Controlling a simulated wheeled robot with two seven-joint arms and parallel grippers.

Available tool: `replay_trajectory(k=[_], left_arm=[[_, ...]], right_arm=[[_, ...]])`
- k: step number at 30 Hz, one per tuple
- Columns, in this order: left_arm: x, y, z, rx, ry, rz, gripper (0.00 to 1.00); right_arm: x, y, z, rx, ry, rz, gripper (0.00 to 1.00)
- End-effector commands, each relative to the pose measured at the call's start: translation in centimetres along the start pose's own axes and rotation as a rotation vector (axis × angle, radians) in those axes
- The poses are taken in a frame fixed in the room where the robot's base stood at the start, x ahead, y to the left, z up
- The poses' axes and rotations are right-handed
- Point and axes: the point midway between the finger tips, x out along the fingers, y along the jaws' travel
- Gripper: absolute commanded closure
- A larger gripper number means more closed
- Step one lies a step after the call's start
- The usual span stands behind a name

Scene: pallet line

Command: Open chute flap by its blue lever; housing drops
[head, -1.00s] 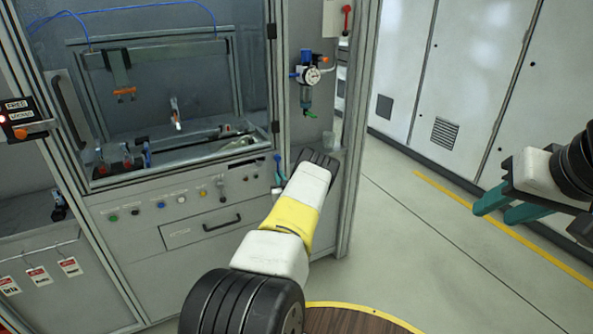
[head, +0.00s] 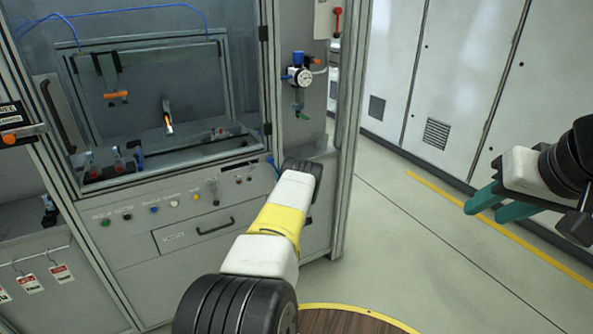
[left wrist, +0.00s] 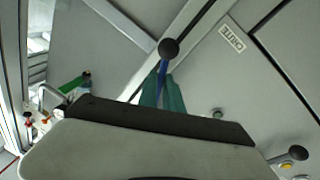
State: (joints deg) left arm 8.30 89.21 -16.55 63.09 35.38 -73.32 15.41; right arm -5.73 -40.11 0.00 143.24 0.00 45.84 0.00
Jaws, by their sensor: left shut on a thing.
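The blue lever (left wrist: 163,72) with a black ball end stands between the teal fingers of my left gripper (left wrist: 162,88) in the left wrist view. The gripper is shut on its shaft, below the ball. In the head view my left arm hides these fingers; a bit of blue (head: 271,164) shows beside my wrist at the cabinet front. A "CHUTE" label (left wrist: 231,38) is on the grey panel near the lever. I cannot tell the flap's position, and I cannot pick out the housing. My right gripper (head: 492,205) is open and empty, over the floor at right.
The grey cabinet (head: 130,222) has a windowed door, a row of buttons and a drawer handle (head: 216,226). A pressure regulator (head: 300,77) sits above my left wrist. White wall cabinets (head: 475,75) stand behind, with clear floor (head: 400,240) before them.

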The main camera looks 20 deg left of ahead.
Motion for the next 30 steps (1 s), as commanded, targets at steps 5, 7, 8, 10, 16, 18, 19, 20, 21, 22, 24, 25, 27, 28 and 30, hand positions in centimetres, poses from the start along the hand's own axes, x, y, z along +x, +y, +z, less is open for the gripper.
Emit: replay_trajectory(k=[5, 7, 8, 10, 16, 18, 19, 20, 21, 22, 24, 25, 27, 28, 30], left_arm=[[-0.12, 0.11, 0.21, -0.02, 0.001, -0.003, 1.0], [-0.11, 0.16, 0.2, -0.025, 0.002, -0.003, 1.0], [-0.11, 0.17, 0.2, -0.026, 0.002, -0.003, 1.0], [-0.1, 0.2, 0.2, -0.029, 0.002, -0.003, 1.0], [-0.1, 0.25, 0.2, -0.03, 0.002, -0.002, 1.0], [-0.09, 0.26, 0.2, -0.03, 0.002, -0.002, 1.0], [-0.09, 0.27, 0.2, -0.03, 0.002, -0.002, 1.0], [-0.09, 0.27, 0.2, -0.03, 0.002, -0.002, 0.88], [-0.09, 0.28, 0.2, -0.03, 0.002, -0.002, 0.8], [-0.08, 0.27, 0.19, -0.03, 0.002, -0.002, 0.74], [-0.06, 0.25, 0.15, -0.029, 0.003, -0.002, 0.68], [-0.05, 0.24, 0.14, -0.029, 0.003, -0.002, 0.68], [-0.03, 0.23, 0.11, -0.029, 0.004, -0.002, 0.68], [-0.03, 0.22, 0.11, -0.029, 0.004, -0.002, 0.68], [-0.01, 0.22, 0.09, -0.028, 0.004, -0.003, 0.68]], right_arm=[[0.0, 0.0, 0.0, 0.0, 0.0, 0.0, 0.64], [0.0, 0.0, 0.0, 0.0, 0.0, 0.0, 0.64], [0.0, 0.0, 0.0, 0.0, 0.0, 0.0, 0.64], [0.0, 0.0, 0.0, 0.0, 0.0, 0.0, 0.64], [0.0, 0.0, 0.0, 0.0, 0.0, 0.0, 0.64], [0.0, 0.0, 0.0, 0.0, 0.0, 0.0, 0.64], [0.0, 0.0, 0.0, 0.0, 0.0, 0.0, 0.64], [0.0, 0.0, 0.0, 0.0, 0.0, 0.0, 0.64], [0.0, 0.0, 0.0, 0.0, 0.0, 0.0, 0.64], [0.0, 0.0, 0.0, 0.0, 0.0, 0.0, 0.64], [0.0, 0.0, 0.0, 0.0, 0.0, 0.0, 0.64], [0.0, 0.0, 0.0, 0.0, 0.0, 0.0, 0.64], [0.0, 0.0, 0.0, 0.0, 0.0, 0.0, 0.64], [0.0, 0.0, 0.0, 0.0, 0.0, 0.0, 0.64], [0.0, 0.0, 0.0, 0.0, 0.0, 0.0, 0.64]])
